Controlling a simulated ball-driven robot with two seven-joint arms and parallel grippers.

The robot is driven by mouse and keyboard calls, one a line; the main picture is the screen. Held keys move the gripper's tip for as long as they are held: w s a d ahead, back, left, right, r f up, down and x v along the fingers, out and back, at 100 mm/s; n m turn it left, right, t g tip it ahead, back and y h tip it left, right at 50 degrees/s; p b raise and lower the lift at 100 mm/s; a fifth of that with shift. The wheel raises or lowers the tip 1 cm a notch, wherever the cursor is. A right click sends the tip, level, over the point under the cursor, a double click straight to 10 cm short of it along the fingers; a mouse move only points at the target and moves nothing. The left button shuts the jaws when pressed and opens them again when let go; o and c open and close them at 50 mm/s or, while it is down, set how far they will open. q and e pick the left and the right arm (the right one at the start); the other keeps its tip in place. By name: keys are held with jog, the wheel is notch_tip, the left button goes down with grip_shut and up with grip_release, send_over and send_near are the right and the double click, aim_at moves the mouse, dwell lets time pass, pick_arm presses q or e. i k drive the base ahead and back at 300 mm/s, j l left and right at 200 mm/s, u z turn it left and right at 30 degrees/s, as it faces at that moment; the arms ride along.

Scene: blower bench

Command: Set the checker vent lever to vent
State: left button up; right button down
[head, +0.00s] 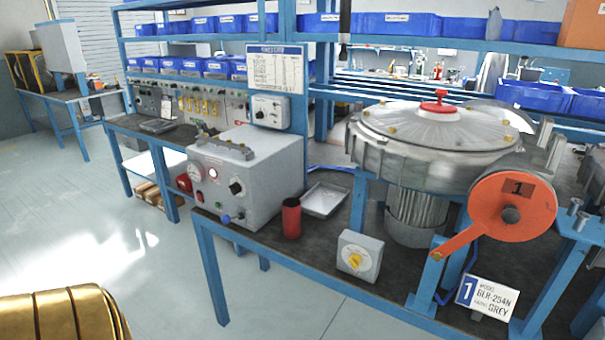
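A grey box that looks like the checker (262,180) stands on the dark bench top, left of the blower. Neither gripper shows in the head view.
A large metal blower (430,140) with an orange disc and arm (512,207) fills the bench's right. A red cup (291,218), a white tray (324,200) and a yellow-knob switch box (360,256) stand between. Open floor (110,220) lies left of the bench.

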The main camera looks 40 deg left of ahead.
aim_at(225, 219)
jog(key=u, duration=2)
